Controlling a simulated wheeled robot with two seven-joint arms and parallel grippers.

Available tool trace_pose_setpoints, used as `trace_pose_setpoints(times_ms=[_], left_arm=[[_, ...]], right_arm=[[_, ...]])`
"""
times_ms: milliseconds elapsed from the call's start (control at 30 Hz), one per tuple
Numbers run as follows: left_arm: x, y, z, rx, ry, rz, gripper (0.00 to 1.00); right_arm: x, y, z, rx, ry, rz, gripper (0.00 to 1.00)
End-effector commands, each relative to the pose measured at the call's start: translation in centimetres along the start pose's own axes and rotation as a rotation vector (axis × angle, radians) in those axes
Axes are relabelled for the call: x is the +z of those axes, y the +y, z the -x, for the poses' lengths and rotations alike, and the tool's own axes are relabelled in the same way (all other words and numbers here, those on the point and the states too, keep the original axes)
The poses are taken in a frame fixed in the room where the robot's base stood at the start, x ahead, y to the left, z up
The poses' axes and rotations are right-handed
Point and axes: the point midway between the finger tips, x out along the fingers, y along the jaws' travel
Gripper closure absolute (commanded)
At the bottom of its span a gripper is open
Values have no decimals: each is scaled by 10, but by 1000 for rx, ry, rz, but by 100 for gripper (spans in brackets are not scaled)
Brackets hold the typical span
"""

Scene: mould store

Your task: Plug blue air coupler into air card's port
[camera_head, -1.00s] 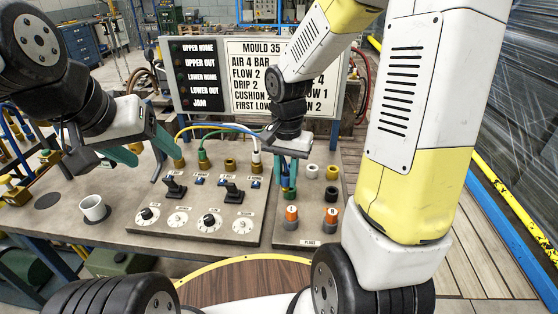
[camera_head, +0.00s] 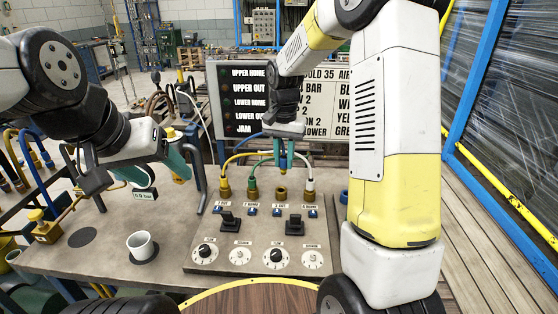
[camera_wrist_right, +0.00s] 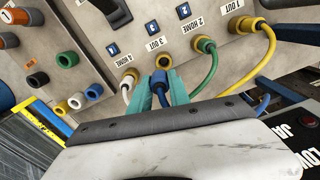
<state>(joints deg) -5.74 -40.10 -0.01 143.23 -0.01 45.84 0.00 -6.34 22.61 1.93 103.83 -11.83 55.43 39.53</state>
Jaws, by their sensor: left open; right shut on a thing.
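My right gripper (camera_head: 283,150) is shut on the blue air coupler (camera_head: 283,163), whose blue hose runs off to the left. In the head view the coupler points down above the brass 3 OUT port (camera_head: 281,193), with a small gap. In the right wrist view the blue coupler (camera_wrist_right: 160,92) sits between the teal fingers, in line with that port (camera_wrist_right: 162,62); contact cannot be told there. The air card (camera_head: 325,100) stands behind, partly hidden by my right arm. My left gripper (camera_head: 162,174) is open at the left, above the bench.
Yellow (camera_wrist_right: 240,25), green (camera_wrist_right: 205,45) and white (camera_wrist_right: 131,76) couplers sit on the neighbouring ports. Black levers and dials stand in front on the control panel (camera_head: 195,258). A white cup (camera_head: 142,246) stands at left. Coloured plugs (camera_wrist_right: 68,60) show in the wrist view.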

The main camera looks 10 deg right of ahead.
Motion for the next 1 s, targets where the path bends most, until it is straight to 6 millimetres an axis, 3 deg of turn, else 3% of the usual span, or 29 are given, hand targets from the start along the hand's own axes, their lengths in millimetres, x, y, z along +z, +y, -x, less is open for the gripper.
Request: trace_pose_setpoints(times_ms=[267, 700, 1000], left_arm=[[0, 0, 0, 0, 0, 0, 34], [0, 0, 0, 0, 0, 0, 34], [0, 0, 0, 0, 0, 0, 34]], right_arm=[[-5, -2, -5, 2, -1, 5, 100], [-5, -2, -44, 3, -1, 4, 100], [-5, -2, -56, 1, 1, 4, 100]])
